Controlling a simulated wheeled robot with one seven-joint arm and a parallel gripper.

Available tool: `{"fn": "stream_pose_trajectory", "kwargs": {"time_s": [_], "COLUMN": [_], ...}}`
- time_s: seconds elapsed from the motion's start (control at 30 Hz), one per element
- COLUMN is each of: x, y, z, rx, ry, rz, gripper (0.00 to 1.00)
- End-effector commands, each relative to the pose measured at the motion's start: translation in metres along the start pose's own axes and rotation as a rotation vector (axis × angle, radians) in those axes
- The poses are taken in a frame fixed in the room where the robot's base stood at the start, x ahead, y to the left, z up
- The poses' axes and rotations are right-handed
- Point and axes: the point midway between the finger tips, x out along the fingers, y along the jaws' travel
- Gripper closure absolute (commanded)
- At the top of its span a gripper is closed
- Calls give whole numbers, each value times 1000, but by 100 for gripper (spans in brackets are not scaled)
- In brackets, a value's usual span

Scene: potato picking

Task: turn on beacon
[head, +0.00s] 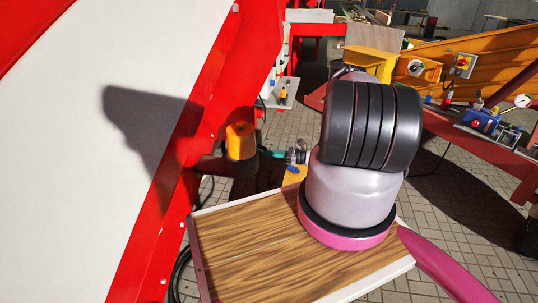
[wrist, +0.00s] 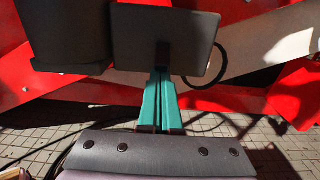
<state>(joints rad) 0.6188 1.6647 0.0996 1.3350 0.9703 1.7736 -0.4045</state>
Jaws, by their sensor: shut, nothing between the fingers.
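The orange beacon (head: 241,140) stands on a dark mount beside the red frame, left of centre in the head view. I cannot tell whether it is lit. My gripper (head: 265,152) is just right of the beacon's lower part, its teal fingers pointing left. In the wrist view the fingers of my gripper (wrist: 162,75) are shut together and empty. Their tips overlap the lower part of a dark, shadowed plate (wrist: 165,40). I cannot tell whether they touch it. A dark rounded body (wrist: 65,35) fills the upper left. No switch is clearly visible.
A large white panel (head: 90,130) with a red frame (head: 205,115) closes off the left side. A black cable (wrist: 218,65) loops beside the dark plate. A red bench (head: 460,135) with several devices stands at the right. Paved floor (head: 450,235) shows there.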

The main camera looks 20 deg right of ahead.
Motion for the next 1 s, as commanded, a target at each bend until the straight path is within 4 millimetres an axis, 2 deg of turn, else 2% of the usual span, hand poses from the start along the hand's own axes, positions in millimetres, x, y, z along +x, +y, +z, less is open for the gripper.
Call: {"fn": "stream_pose_trajectory", "kwargs": {"time_s": [0.27, 0.7, 1.0], "x": [-4, -7, -8], "y": [-1, 0, 0], "z": [11, 34, 42], "rx": [-3, -5, 0], "ry": [154, 555, 743], "rz": [1, 3, -1], "gripper": [100, 100, 100]}}
